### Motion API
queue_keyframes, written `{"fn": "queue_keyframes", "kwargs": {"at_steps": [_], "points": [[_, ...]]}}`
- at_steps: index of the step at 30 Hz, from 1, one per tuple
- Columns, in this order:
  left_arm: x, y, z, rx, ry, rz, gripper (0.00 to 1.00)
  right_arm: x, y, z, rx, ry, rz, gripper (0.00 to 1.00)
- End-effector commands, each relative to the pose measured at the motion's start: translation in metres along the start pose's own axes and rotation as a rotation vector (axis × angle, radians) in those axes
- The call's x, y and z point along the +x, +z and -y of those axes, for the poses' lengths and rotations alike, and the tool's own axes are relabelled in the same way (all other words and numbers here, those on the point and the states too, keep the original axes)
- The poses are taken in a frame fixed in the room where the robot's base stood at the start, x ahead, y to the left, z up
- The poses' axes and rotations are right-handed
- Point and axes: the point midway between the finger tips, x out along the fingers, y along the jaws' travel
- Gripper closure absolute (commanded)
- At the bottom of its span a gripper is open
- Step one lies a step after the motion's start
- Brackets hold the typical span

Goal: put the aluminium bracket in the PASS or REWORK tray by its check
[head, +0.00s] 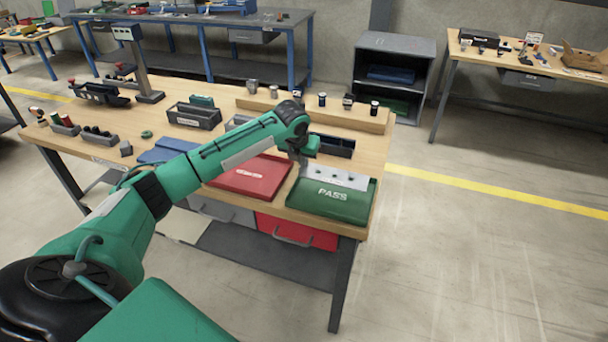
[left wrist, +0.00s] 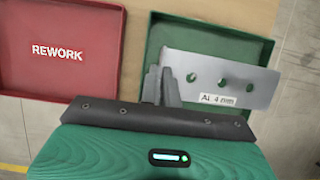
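The aluminium bracket (head: 342,178) is a pale grey plate with several holes, at the far side of the green PASS tray (head: 330,205). In the left wrist view the bracket (left wrist: 215,78) bears a label reading "AL 4 mm", and its right end overlaps the tray's right rim. My left gripper (head: 302,162) is at the bracket's left end. Its fingers (left wrist: 161,85) look closed on that end. I cannot tell whether the bracket touches the tray floor. The red REWORK tray (head: 250,178) lies to the left and is empty where visible. My right gripper is not in view.
A blue item (head: 168,151) lies left of the red tray, partly behind my arm. Dark bins (head: 194,116) and a wooden riser (head: 330,117) with several small parts stand farther back. The table's right edge is close beside the PASS tray.

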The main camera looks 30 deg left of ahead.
Motion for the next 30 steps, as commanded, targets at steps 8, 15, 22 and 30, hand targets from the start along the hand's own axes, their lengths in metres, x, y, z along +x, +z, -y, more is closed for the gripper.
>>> {"fn": "queue_keyframes", "kwargs": {"at_steps": [8,15,22,30], "points": [[0.028,-0.011,0.000,0.000,-0.001,0.001,1.00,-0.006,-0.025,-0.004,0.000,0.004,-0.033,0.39],[0.056,-0.024,0.000,0.000,0.000,-0.002,1.00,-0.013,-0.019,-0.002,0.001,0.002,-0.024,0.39],[0.067,-0.027,0.000,0.001,0.000,0.003,1.00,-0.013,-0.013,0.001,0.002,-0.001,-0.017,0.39],[0.070,-0.029,0.000,0.001,0.001,0.001,0.91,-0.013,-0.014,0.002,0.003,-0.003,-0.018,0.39]]}}
